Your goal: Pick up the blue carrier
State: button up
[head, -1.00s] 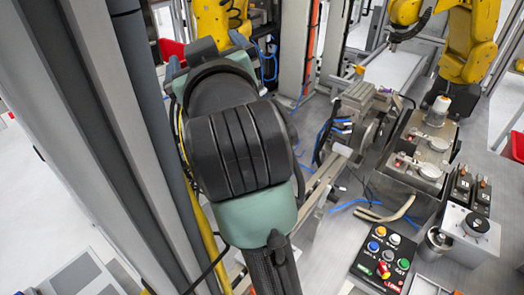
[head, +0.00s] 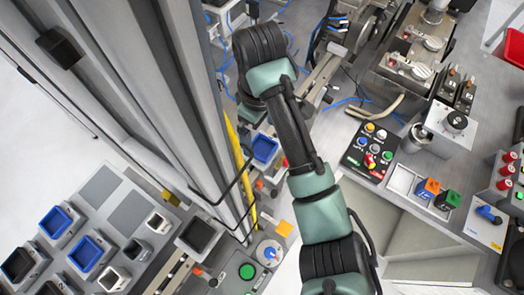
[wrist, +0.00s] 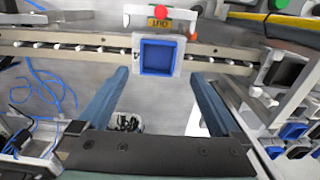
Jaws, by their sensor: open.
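A blue carrier (wrist: 157,57), a square open-topped holder with a pale frame, sits on a rail with rollers in the wrist view. It also shows in the head view (head: 265,149), left of my arm. My gripper (wrist: 160,76) is open and empty in the wrist view. Its two fingers stand apart, left and right of the carrier's lower part in the picture; I cannot tell the height gap. In the head view my arm hides the gripper's fingers. Other blue trays (head: 87,252) stand in the rack at the lower left.
A sign with a red knob (wrist: 161,12) stands just behind the carrier. The rail (wrist: 60,48) runs across the wrist view. A grey column (head: 165,90) rises left of the arm. A button panel (head: 369,152) lies to the right. Blue hoses lie near the rail.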

aim_at(262, 149)
jog(key=shift+d+f+b, duration=0.15)
jog(key=shift+f+b, duration=1.15)
jog(key=shift+f, duration=0.65)
jog(key=shift+w+f+p, duration=0.1)
jog(key=shift+f+p, duration=0.25)
jog(key=shift+f, duration=0.6)
jog(key=shift+r, duration=0.1)
grip_shut()
